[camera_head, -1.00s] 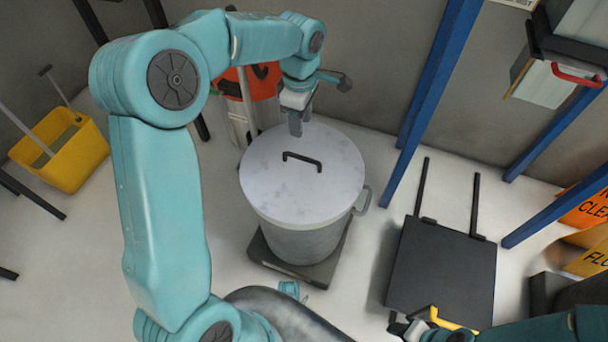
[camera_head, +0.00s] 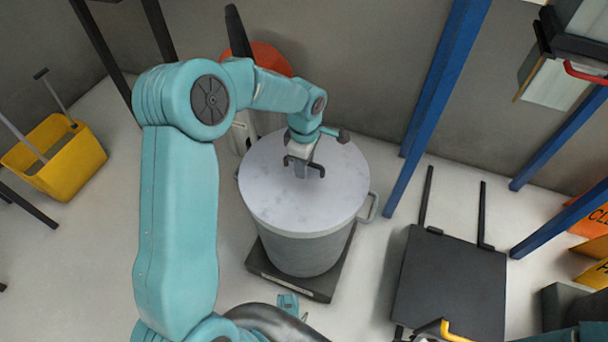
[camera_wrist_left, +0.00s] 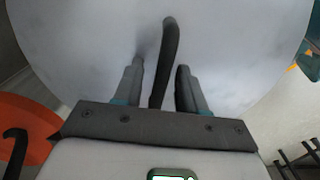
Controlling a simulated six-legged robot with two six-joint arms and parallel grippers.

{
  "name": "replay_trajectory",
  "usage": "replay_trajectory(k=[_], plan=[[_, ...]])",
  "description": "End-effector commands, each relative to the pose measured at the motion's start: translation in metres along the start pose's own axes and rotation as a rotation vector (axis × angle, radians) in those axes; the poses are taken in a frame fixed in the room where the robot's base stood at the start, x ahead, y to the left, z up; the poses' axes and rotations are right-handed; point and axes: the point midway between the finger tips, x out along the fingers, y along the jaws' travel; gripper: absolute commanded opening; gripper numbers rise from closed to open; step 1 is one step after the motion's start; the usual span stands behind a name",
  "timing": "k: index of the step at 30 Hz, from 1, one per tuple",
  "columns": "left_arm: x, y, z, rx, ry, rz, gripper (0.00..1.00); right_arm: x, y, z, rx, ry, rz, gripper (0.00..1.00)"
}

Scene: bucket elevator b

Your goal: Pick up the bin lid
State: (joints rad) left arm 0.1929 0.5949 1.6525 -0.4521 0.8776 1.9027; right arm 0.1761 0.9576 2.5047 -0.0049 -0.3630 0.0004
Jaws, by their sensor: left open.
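The bin lid (camera_head: 335,195) is a round, pale grey disc with a dark bar handle (camera_head: 320,168), sitting on a grey metal bin (camera_head: 305,255). My left gripper (camera_head: 302,172) reaches down over the lid at the handle and partly hides it. In the left wrist view the handle (camera_wrist_left: 171,45) runs between the two open fingers of the gripper (camera_wrist_left: 159,72), with a gap on each side. The lid (camera_wrist_left: 245,50) fills most of that view.
The bin stands on a dark low base (camera_head: 318,285). A blue post (camera_head: 430,100) rises behind it to the right. A black platform (camera_head: 450,285) lies at the lower right. A yellow bucket (camera_head: 60,160) stands at the left. An orange object (camera_head: 272,58) is behind the bin.

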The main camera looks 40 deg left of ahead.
Motion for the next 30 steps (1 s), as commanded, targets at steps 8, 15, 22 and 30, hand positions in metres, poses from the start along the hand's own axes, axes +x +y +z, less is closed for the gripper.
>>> replay_trajectory(k=[8, 15, 22, 30], plan=[[-0.001, 0.000, -0.001, -0.001, 0.000, 0.001, 0.05, -0.001, 0.000, 0.000, 0.000, 0.000, 0.000, 0.45], [-0.002, 0.000, -0.001, 0.000, 0.000, 0.002, 0.00, -0.001, 0.000, 0.000, 0.000, 0.000, 0.000, 0.45], [-0.019, 0.001, -0.001, -0.001, 0.001, 0.005, 0.00, -0.007, -0.003, 0.000, 0.000, 0.000, 0.000, 0.45], [-0.096, 0.001, -0.001, 0.000, 0.000, 0.007, 0.00, -0.031, -0.011, 0.001, 0.000, 0.000, 0.000, 0.45]])
